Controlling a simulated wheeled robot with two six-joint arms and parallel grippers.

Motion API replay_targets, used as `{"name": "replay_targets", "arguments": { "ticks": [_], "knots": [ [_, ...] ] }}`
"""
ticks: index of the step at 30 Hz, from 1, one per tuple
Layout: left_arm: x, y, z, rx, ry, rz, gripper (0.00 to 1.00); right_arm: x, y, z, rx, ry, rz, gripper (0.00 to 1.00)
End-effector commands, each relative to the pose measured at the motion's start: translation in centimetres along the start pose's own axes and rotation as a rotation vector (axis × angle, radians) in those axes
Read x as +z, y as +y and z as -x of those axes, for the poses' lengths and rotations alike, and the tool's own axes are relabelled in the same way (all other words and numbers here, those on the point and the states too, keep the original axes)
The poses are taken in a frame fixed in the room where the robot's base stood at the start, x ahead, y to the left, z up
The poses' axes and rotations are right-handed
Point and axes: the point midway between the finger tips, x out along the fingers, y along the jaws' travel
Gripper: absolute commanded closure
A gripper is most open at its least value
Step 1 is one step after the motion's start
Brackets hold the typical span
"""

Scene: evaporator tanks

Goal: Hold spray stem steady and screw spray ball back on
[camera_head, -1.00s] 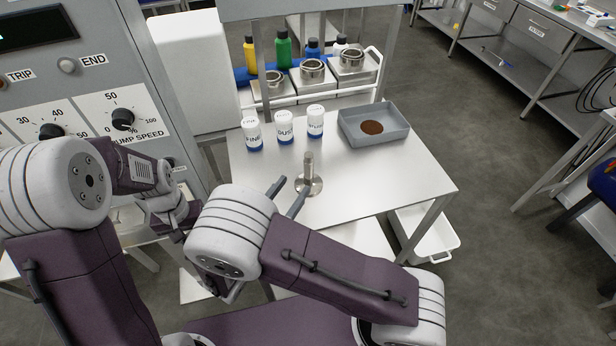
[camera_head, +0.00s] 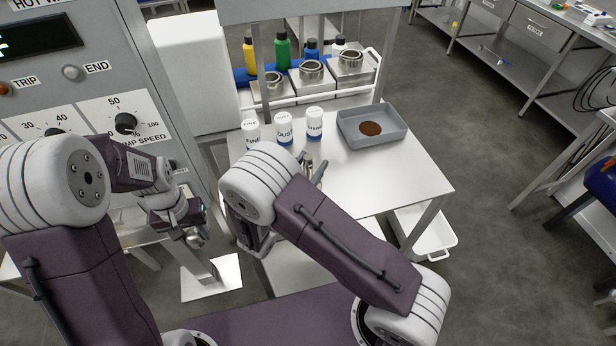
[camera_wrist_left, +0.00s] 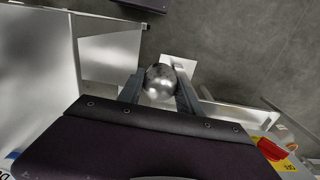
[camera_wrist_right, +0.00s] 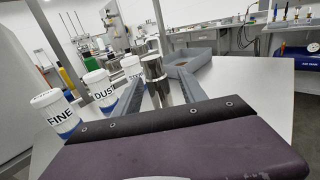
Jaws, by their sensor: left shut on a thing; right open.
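The spray ball, a shiny metal sphere (camera_wrist_left: 159,83), sits between the fingers of my left gripper (camera_wrist_left: 160,88), which is shut on it. In the head view that gripper (camera_head: 197,238) hangs left of the table, over the floor. The spray stem (camera_head: 308,161) is a short upright metal post on the table; its base is hidden by my right arm in the head view. My right gripper (camera_head: 316,175) is open at the stem. In the right wrist view the stem (camera_wrist_right: 155,70) stands between its spread fingers; I cannot tell whether they touch it.
White-and-blue jars (camera_head: 284,133) stand just behind the stem, close to my right gripper. A grey tray (camera_head: 398,137) of brown powder lies at the back right. The table's (camera_head: 405,185) right front is clear. The control panel (camera_head: 100,85) stands at the left.

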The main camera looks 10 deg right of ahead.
Motion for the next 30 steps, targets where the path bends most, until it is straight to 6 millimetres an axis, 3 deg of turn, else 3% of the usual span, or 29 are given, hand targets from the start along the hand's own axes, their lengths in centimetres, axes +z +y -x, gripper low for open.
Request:
{"name": "replay_targets", "arguments": {
  "ticks": [4,14,20,30],
  "knots": [
    [0.0,0.0,0.31,0.0,0.0,0.0,0.99,0.06,-0.02,-1.5,-0.001,0.0,0.0,0.51],
    [0.0,0.0,0.26,0.0,0.0,0.0,0.99,-0.01,0.03,-1.6,0.001,0.0,0.0,0.51],
    [-0.01,0.0,0.26,0.0,0.0,0.0,0.99,0.0,0.04,-1.59,0.001,0.0,0.0,1.0],
    [-0.01,0.0,0.36,0.0,0.0,0.0,0.99,0.15,0.05,-1.58,0.001,-0.002,-0.001,1.0]
  ]
}}
